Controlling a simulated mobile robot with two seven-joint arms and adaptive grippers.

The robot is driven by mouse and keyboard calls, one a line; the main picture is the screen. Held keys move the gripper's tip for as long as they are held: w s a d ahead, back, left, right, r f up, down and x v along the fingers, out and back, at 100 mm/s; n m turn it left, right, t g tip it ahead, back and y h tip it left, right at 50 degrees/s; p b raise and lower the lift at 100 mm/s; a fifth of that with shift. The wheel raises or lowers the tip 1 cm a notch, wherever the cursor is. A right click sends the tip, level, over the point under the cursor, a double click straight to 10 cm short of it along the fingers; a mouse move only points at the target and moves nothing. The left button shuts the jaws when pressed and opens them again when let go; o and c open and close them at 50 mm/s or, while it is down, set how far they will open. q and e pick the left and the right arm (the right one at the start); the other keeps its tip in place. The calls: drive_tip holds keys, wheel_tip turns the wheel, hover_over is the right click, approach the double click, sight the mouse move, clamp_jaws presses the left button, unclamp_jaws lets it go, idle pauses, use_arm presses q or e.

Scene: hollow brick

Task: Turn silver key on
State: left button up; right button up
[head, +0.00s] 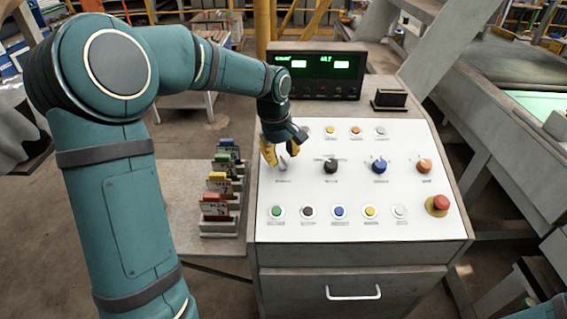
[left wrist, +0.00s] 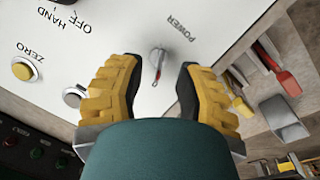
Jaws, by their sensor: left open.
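The silver key switch (head: 282,165) is the leftmost knob in the middle row of the white control panel (head: 330,228). In the left wrist view the silver key (left wrist: 157,62) stands beside the printed word POWER, with a thin red mark on it. My left gripper (head: 281,150) is over the key at the panel's upper left. In the left wrist view its yellow and black fingers (left wrist: 160,88) are open, one on each side of the key, with gaps between. My right gripper is not in view.
Black, blue (head: 379,166) and orange (head: 424,166) knobs sit right of the key. A red mushroom button (head: 440,202) is at the panel's lower right. Coloured buttons line the rows above and below. A display box (head: 317,72) stands behind; tagged racks (head: 217,203) stand at left.

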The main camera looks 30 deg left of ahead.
sight(283, 160)
use_arm(q)
drive_tip(key=shift+w+d+f, duration=0.1)
drive_tip(key=shift+w+f, duration=0.05)
drive_tip(key=shift+f, duration=0.7)
drive_tip(key=shift+w+f, duration=0.1)
drive_tip(key=shift+f, duration=0.75)
clamp_jaws()
